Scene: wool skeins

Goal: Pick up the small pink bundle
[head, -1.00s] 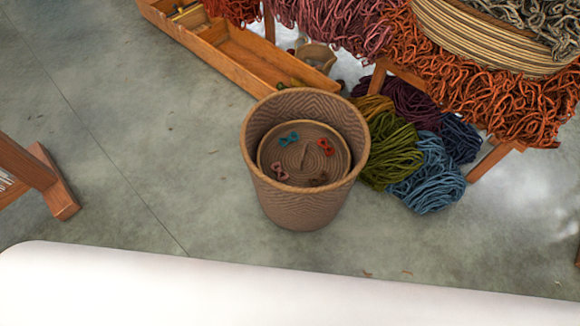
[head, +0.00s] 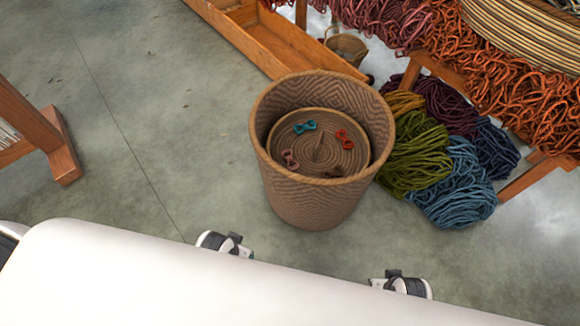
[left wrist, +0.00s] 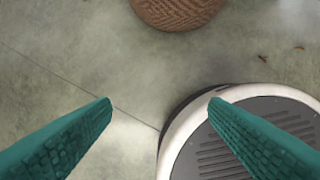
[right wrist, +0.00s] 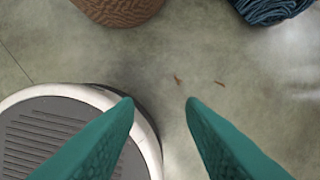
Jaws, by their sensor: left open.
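The small pink bundle (head: 290,158) lies on the coiled round lid or tray inside the woven basket (head: 290,205), at its left side in the head view. A teal bundle (head: 304,127), a red bundle (head: 344,139) and a partly hidden brownish bundle (head: 333,172) lie on the same disc. My left gripper (left wrist: 160,101) is open and empty over the floor; the basket's lower part (left wrist: 178,12) shows at the top of its view. My right gripper (right wrist: 160,101) has its fingers apart and is empty, with the basket (right wrist: 115,8) at upper left. Neither wrist view shows the pink bundle.
Large wool skeins, including green (head: 415,150) and blue (head: 455,185), lie right of the basket. A wooden tray (head: 270,45) is behind it. A wooden rack with hanging orange wool (head: 500,80) stands at upper right. A wooden leg (head: 58,150) is at left.

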